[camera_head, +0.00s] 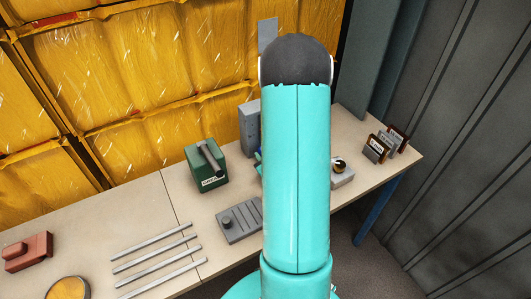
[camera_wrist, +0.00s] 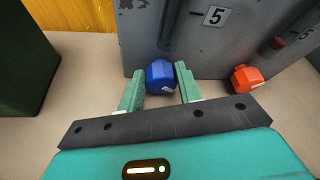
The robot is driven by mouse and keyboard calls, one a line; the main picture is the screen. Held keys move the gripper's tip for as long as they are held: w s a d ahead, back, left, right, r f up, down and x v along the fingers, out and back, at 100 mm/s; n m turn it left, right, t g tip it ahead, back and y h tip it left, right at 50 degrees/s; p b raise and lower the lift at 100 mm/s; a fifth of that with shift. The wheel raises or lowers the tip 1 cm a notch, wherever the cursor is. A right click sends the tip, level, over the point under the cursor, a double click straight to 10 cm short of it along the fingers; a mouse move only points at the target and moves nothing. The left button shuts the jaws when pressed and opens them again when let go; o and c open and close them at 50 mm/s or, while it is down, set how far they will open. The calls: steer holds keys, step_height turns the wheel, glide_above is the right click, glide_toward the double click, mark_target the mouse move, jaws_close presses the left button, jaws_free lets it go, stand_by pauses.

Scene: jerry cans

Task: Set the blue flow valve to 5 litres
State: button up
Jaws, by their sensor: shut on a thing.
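The blue flow valve (camera_wrist: 160,75) is a blue knob low on the front of a grey box (camera_wrist: 145,40) in the wrist view. A small white mark shows at its lower right. A plate with the number 5 (camera_wrist: 215,16) is on the box, above and to the right of the knob. My gripper (camera_wrist: 159,78) has its two green fingers on either side of the knob and is shut on it. In the head view my arm hides the gripper and most of the valve area. The grey box shows there partly (camera_head: 249,127).
A green jerry can (camera_head: 206,165) stands to the left. Several metal bars (camera_head: 150,262) and a grey block (camera_head: 240,220) lie on the table. Small signs (camera_head: 378,147) stand right.

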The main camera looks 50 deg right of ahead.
stand_by(0.3)
steer(key=o, duration=0.7)
steer(key=shift+r, duration=0.2)
